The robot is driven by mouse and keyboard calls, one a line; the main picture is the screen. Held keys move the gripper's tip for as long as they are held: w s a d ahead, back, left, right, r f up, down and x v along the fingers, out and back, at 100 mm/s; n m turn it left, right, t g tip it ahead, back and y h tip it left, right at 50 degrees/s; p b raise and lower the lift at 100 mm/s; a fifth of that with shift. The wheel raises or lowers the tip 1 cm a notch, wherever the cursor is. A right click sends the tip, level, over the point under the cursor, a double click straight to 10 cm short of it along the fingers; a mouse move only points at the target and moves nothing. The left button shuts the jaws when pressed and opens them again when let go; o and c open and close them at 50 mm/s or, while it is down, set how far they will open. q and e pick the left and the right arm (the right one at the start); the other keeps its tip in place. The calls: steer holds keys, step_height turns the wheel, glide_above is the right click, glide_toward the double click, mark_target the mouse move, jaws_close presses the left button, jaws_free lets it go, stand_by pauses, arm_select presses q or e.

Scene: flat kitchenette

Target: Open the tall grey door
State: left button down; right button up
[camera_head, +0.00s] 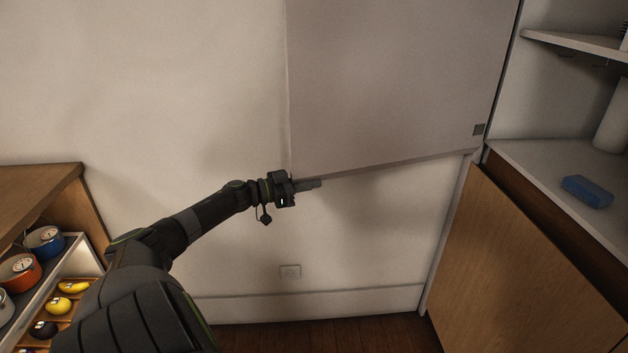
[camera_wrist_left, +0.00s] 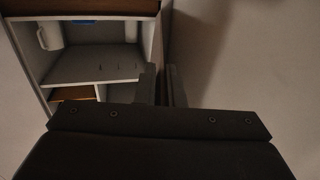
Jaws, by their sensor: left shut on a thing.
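The tall grey door (camera_head: 395,80) fills the upper middle of the head view, its bottom edge sloping up to the right. My left gripper (camera_head: 312,184) is at the door's lower left corner, shut on the door's edge. In the left wrist view the two fingers (camera_wrist_left: 164,86) stand close together; the gripped edge between them is dark and hard to make out. My right gripper is in neither view.
To the right are a white shelf (camera_head: 545,160) with a blue block (camera_head: 588,191) and a white roll (camera_head: 612,118), above a wooden panel (camera_head: 520,270). Bare wall lies below the door.

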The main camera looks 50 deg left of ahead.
arm_select(q)
steer(key=shift+w+r, duration=0.1)
steer(key=shift+r, duration=0.05)
steer(key=c, duration=1.5)
jaws_free()
steer(key=shift+d, duration=0.1)
steer(key=shift+c, duration=0.2)
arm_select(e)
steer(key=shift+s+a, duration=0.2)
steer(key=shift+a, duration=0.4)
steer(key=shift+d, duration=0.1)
arm_select(q)
steer(key=shift+s+a, duration=0.25)
steer(key=shift+s, duration=0.25)
steer(key=p+v, duration=0.1)
steer(key=v, duration=1.5)
steer(key=shift+s, duration=0.2)
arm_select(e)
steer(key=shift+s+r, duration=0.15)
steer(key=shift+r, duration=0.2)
